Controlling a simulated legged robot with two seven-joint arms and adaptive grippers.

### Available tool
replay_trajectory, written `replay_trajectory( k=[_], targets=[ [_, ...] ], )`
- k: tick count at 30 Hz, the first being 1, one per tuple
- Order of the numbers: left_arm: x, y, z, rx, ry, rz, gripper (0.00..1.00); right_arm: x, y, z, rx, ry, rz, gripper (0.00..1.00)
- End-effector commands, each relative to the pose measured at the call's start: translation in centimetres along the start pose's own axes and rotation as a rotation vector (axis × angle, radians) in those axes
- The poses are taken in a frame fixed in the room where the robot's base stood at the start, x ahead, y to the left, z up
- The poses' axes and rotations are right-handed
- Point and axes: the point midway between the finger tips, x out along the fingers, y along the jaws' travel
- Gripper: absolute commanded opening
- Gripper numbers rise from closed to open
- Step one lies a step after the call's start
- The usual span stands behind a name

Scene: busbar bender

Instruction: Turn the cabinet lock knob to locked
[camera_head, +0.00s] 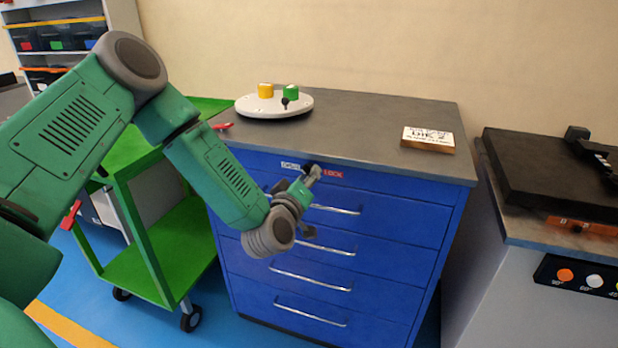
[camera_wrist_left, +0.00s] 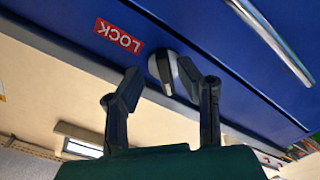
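The cabinet lock knob (camera_wrist_left: 165,72) is a dark round knob with a pale grip face. It sits on the blue cabinet (camera_head: 387,235) front, between a white label (camera_head: 290,165) and a red LOCK label (camera_head: 332,173); the red label also shows upside down in the left wrist view (camera_wrist_left: 119,36). My left gripper (camera_head: 311,172) is at the knob and mostly hides it in the head view. In the left wrist view its two fingers (camera_wrist_left: 158,70) are apart, with the knob between the tips. The right fingertip overlaps the knob's edge; I cannot tell whether it touches. My right gripper is out of view.
Drawer handles (camera_head: 312,280) stick out below the knob. The grey cabinet top (camera_head: 365,125) holds a white round base (camera_head: 270,108) with yellow and green buttons and a small sign block (camera_head: 428,139). A green cart (camera_head: 150,265) stands at left, a bending machine (camera_head: 550,175) at right.

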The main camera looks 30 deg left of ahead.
Motion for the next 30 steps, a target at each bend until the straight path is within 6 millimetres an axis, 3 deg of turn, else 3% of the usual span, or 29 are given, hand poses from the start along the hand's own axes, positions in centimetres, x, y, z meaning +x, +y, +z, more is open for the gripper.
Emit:
replay_trajectory(
  k=[11, 14, 30],
  targets=[
    [0.7, -0.2, -0.09, -0.001, 0.0, -0.002, 0.31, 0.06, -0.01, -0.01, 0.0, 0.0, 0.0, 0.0],
    [0.68, -0.16, -0.06, 0.0, 0.0, -0.002, 0.0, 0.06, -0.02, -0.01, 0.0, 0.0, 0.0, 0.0],
    [0.47, -0.29, 0.21, 0.081, -0.011, -0.006, 0.0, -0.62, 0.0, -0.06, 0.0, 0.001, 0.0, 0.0]
  ],
)
